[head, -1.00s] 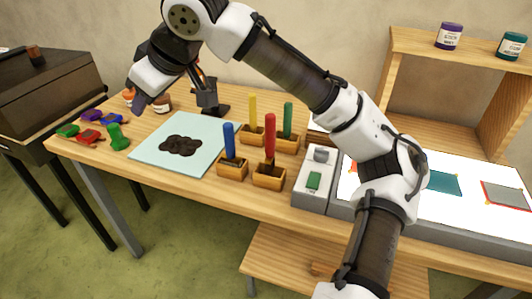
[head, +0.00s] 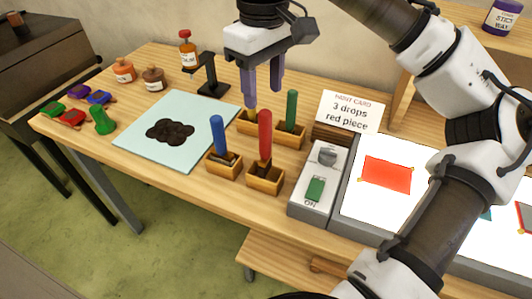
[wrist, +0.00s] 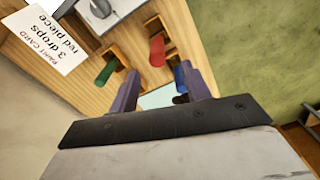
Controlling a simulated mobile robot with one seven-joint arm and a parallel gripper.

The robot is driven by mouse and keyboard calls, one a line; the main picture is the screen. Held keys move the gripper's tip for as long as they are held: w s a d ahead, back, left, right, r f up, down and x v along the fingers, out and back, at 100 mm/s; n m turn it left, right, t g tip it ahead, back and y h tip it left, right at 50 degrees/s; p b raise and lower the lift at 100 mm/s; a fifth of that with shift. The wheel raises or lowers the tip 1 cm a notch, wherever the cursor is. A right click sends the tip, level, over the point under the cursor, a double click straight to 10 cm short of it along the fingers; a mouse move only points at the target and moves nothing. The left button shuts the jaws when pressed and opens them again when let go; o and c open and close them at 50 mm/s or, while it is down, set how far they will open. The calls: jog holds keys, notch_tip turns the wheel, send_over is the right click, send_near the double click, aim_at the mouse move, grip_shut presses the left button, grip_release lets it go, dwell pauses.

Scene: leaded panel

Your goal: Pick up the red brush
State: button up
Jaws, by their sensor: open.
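The red brush (head: 265,134) stands upright in a small wooden holder (head: 265,178) on the table, in the middle of the head view. In the wrist view the red brush (wrist: 157,50) shows as a red handle beyond my fingers. My gripper (head: 262,98) is open and empty, pointing down above the brushes, behind and higher than the red one. Its two purple fingers also show in the wrist view (wrist: 160,90). A blue brush (head: 218,135) stands left of the red one and a green brush (head: 291,107) behind it.
A pale blue sheet with a dark blob (head: 170,131) lies to the left. A grey switch box (head: 318,187) and a lit panel with a red piece (head: 386,173) stand to the right. A paint card (head: 350,110) stands behind. Several jars and coloured items are at the left.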

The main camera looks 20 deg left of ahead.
aim_at(265, 112)
jog(key=shift+w+f+p, duration=0.15)
jog(key=shift+f+p, duration=0.1)
jog(key=shift+f, duration=1.9)
jog(key=shift+w+f+p, duration=0.1)
jog(key=shift+f+p, duration=0.1)
jog(key=shift+f, duration=1.95)
jog(key=shift+c, duration=0.3)
grip_shut()
